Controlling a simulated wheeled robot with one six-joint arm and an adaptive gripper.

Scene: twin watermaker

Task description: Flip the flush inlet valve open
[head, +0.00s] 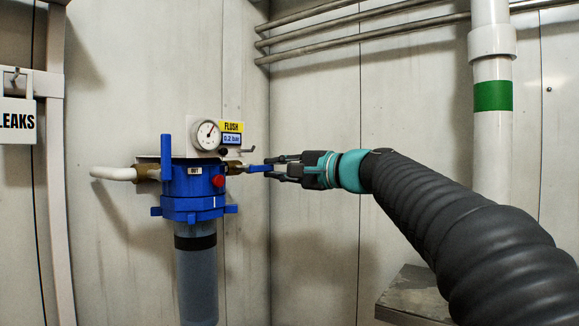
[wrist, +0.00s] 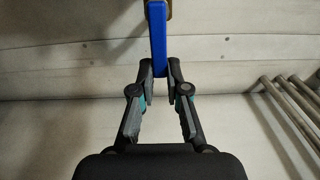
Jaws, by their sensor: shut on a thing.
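The flush inlet valve (head: 233,167) is a small brass fitting on the right side of a blue filter housing (head: 192,183). Its blue lever (head: 256,168) points right, roughly level, in the head view. In the wrist view the lever (wrist: 158,32) comes down from the top centre. My gripper (head: 270,167) is shut on the lever's free end. In the wrist view my gripper's fingertips (wrist: 159,70) lie on either side of that end. The brass fitting is mostly cut off at the top of the wrist view.
A gauge (head: 207,134) and a yellow FLUSH label (head: 231,127) sit above the housing. Another blue lever (head: 166,146) stands upright at its left, near a white pipe (head: 115,174). Metal pipes (head: 350,28) run along the upper wall. A white vertical pipe (head: 492,140) stands at right.

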